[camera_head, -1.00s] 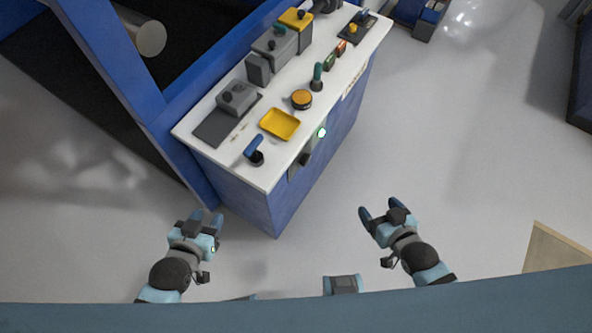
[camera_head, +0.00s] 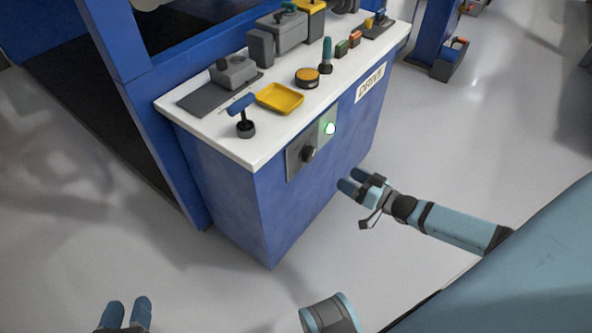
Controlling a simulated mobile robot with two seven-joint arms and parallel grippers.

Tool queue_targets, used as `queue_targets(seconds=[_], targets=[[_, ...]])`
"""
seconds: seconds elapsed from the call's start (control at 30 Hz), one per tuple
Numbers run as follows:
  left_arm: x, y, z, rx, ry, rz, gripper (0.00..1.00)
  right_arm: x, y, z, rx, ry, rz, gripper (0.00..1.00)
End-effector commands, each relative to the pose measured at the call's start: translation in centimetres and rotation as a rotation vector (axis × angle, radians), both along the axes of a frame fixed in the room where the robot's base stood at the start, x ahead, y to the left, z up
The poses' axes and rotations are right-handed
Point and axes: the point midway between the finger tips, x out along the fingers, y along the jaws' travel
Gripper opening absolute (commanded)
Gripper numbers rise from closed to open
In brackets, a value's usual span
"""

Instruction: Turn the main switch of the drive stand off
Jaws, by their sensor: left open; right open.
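The drive stand (camera_head: 232,187) is a blue cabinet with a white top and a "DRIVE" label (camera_head: 370,83). On its front face is a grey plate (camera_head: 296,163) with a black rotary knob (camera_head: 309,153), which looks like the main switch. A lit green lamp (camera_head: 330,128) is beside the knob, up and to the right. My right gripper (camera_head: 359,183) is open and empty, in front of the cabinet, right of and below the knob and apart from it. My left gripper (camera_head: 127,310) is open at the bottom left edge, partly cut off, far from the stand.
On the top are a blue-handled lever (camera_head: 241,106), a yellow tray (camera_head: 280,98), an orange button (camera_head: 307,77), a teal-handled lever (camera_head: 327,56) and grey blocks (camera_head: 233,72). A blue frame (camera_head: 165,130) stands at the left. The floor in front is clear.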

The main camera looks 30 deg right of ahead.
Motion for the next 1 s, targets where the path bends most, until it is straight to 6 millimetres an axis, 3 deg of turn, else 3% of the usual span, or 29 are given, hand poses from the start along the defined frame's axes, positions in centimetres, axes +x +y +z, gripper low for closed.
queue_targets(seconds=[0.17, 0.6, 0.8, 1.0], targets=[[0.3, -0.4, 0.8, -0.025, -0.041, -0.008, 0.43, 2.1, 0.9, 0.0, 0.002, -0.003, 0.002, 0.80], [0.6, -2.0, 4.9, -0.141, -0.227, -0.045, 0.43, 10.2, 4.3, 0.0, 0.001, -0.002, 0.001, 0.80], [0.5, -2.4, 6.0, -0.172, -0.272, -0.056, 0.43, 12.1, 5.1, 0.0, -0.001, -0.001, 0.001, 0.80], [0.5, -2.5, 6.3, -0.180, -0.284, -0.059, 0.43, 12.5, 5.3, 0.1, -0.001, 0.000, 0.000, 0.80]])
